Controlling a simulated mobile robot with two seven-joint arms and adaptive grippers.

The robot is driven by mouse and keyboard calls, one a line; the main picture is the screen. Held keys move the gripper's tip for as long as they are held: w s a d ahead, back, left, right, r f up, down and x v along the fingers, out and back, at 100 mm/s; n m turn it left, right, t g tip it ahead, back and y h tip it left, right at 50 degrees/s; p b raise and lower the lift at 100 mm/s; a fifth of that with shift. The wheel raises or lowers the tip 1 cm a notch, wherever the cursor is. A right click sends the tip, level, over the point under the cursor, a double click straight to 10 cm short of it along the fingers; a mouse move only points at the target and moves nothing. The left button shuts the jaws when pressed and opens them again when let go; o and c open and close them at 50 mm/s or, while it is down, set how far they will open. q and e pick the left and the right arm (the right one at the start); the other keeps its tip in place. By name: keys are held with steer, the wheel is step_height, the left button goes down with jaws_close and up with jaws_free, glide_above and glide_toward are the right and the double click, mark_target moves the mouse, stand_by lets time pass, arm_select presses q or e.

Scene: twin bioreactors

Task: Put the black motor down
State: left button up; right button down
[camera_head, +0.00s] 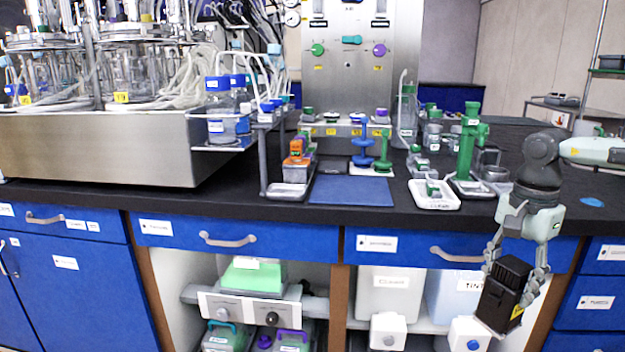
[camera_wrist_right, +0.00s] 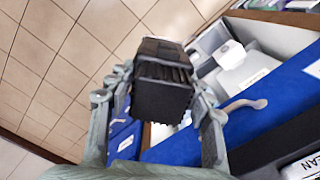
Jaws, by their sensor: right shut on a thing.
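The black motor (camera_head: 506,291) is a ribbed black block with a yellow label low on its side. My right gripper (camera_head: 517,280) is shut on it and holds it tilted, in front of the cabinet and below the bench top's front edge. In the right wrist view the motor (camera_wrist_right: 162,82) sits between the two fingers (camera_wrist_right: 160,110), with the tiled floor beyond it. The motor touches no surface that I can see. My left gripper is not in view.
The black bench top (camera_head: 235,194) carries a blue mat (camera_head: 351,191), a white tray (camera_head: 434,202), a green stand (camera_head: 467,150) and a large steel bioreactor base (camera_head: 100,150). Blue drawers (camera_head: 240,232) and an open shelf with white containers (camera_head: 388,292) are below. The mat is bare.

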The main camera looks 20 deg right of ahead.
arm_select(q)
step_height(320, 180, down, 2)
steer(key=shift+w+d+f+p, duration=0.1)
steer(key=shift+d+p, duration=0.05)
steer(key=shift+p, duration=0.25)
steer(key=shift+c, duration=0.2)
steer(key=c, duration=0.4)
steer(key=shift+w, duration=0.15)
arm_select(e)
steer(key=w+a+f+n, duration=0.2)
steer(key=a+n, duration=0.3)
steer(key=a, duration=0.5)
steer(key=w+a+f+n, duration=0.2)
steer(key=w+a+n, duration=0.2)
steer(key=a, duration=0.7)
steer(key=w+a+f+n, duration=0.2)
steer(key=w+a+n, duration=0.1)
steer(key=a+n, duration=0.5)
steer(key=shift+a+f, duration=0.2)
steer(key=shift+a, duration=1)
